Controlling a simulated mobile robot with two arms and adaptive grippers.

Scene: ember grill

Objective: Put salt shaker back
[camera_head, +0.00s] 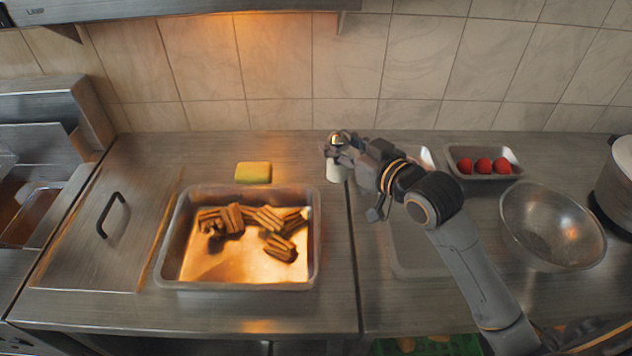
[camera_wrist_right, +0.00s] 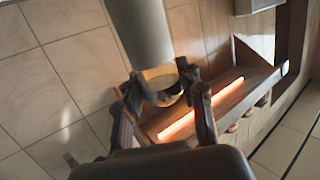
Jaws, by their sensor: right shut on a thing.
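The salt shaker (camera_head: 335,172) is at the back of the counter, near the seam between two worktops. It looks upright, with a pale body below and a shiny top above. My right gripper (camera_head: 338,150) is shut on it and hides its middle. In the right wrist view the shaker (camera_wrist_right: 141,32) is a pale grey cylinder between the fingers of the right gripper (camera_wrist_right: 165,95). I cannot tell whether its base touches the counter. My left gripper is not in view.
A metal tray (camera_head: 170,250) with several brown grilled pieces stands left of the arm, with a yellow-green sponge (camera_head: 253,172) behind it. A tray (camera_head: 453,160) with red round items, a colander (camera_head: 553,228) and a pot (camera_head: 617,185) stand right. A tiled wall (camera_head: 280,60) closes the back.

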